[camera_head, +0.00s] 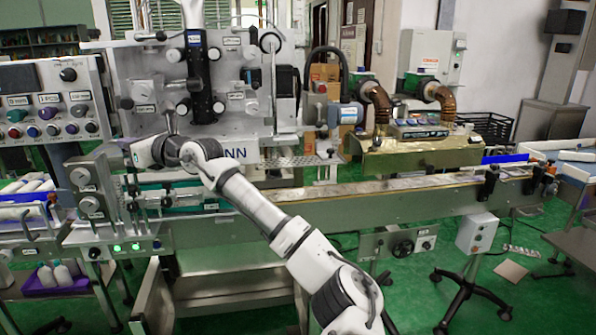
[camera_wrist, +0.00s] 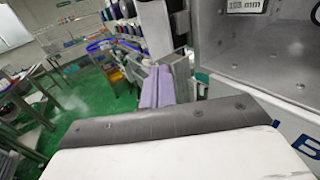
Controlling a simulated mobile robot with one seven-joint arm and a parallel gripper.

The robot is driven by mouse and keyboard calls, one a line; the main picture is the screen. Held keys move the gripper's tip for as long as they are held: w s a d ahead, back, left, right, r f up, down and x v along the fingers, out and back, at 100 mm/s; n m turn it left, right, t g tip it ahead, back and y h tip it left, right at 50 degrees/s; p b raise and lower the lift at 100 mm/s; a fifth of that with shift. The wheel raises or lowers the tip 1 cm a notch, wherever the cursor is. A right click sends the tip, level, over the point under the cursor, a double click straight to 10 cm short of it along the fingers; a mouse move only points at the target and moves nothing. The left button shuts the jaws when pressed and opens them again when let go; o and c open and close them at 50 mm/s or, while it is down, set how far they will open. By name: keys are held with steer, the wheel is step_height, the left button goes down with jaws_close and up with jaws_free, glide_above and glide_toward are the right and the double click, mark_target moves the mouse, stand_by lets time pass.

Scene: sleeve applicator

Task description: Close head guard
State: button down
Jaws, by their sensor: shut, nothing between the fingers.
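The applicator head (camera_head: 199,70) stands behind my arm at the upper left of the head view, with a black column and white blocks with small displays. I cannot tell which part is the head guard or how far open it is. In the wrist view a grey metal panel (camera_wrist: 285,55) with bolts and an "mm" display fills the upper right. My gripper (camera_head: 169,122) is small at the end of my arm, in front of the head's lower left. It is shut and holds nothing. Its fingertips are hidden in the wrist view behind a white and dark body.
A control panel (camera_head: 57,100) with knobs and buttons stands at the left. A smaller box with dials (camera_head: 90,186) sits below it. The conveyor (camera_head: 400,192) runs to the right past copper-coloured ducts (camera_head: 378,101). Purple shapes (camera_wrist: 158,88) show beyond my wrist.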

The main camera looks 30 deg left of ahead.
steer(key=w+a+t, duration=0.1)
steer(key=w+a+m+t, duration=0.1)
steer(key=a, duration=0.1)
steer(key=w+a+m+t, duration=0.1)
steer(key=a, duration=0.1)
steer(key=shift+w+t, duration=0.3)
steer(key=shift+w, duration=0.05)
steer(key=shift+w+a, duration=0.1)
steer(key=shift+w, duration=0.05)
steer(key=shift+w+r, duration=0.15)
steer(key=shift+r, duration=0.1)
steer(key=shift+r, duration=0.2)
steer(key=shift+w+d, duration=0.1)
steer(key=shift+d, duration=0.1)
steer(key=shift+d+f+b, duration=0.35)
steer(key=b, duration=0.5)
glide_toward(138, 135)
steer(key=shift+w+d+f, duration=0.1)
steer(key=shift+w+f, duration=0.15)
steer(key=shift+f, duration=0.2)
